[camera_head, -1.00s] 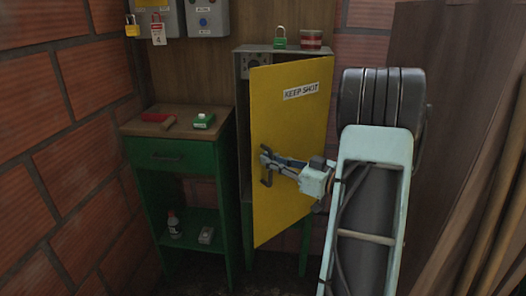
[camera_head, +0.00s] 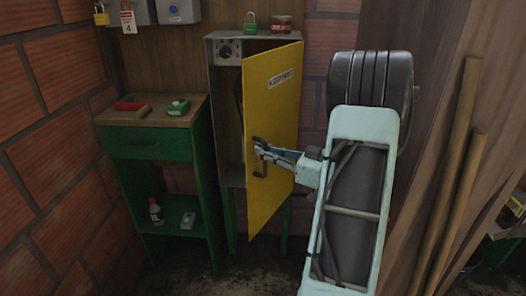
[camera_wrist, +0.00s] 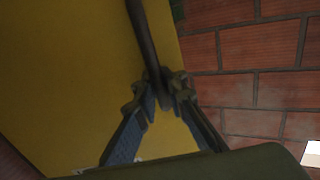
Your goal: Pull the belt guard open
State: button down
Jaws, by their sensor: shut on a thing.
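The belt guard (camera_head: 270,110) is a yellow door with a "KEEP SHUT" label, hinged on the right of a grey cabinet (camera_head: 226,120). It stands partly open, and part of the cabinet's inside shows. A dark handle (camera_head: 263,160) sits on the guard's left edge. My gripper (camera_head: 261,157) is at the handle, in front of the guard's face. In the wrist view my gripper (camera_wrist: 160,92) has its two fingers closed around the dark handle bar (camera_wrist: 147,40), with the yellow guard (camera_wrist: 75,75) behind it. The far side of the guard is hidden.
A green stand (camera_head: 150,145) with a red-handled tool and a green box on top is left of the cabinet. A green padlock (camera_head: 250,24) and a red tin (camera_head: 281,25) are on the cabinet. Wooden boards (camera_head: 450,150) lean at the right.

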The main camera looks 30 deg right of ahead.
aim_at(253, 115)
jog(key=c, duration=2.3)
grip_release()
jog(key=shift+d, duration=0.1)
notch_tip(253, 115, up, 10)
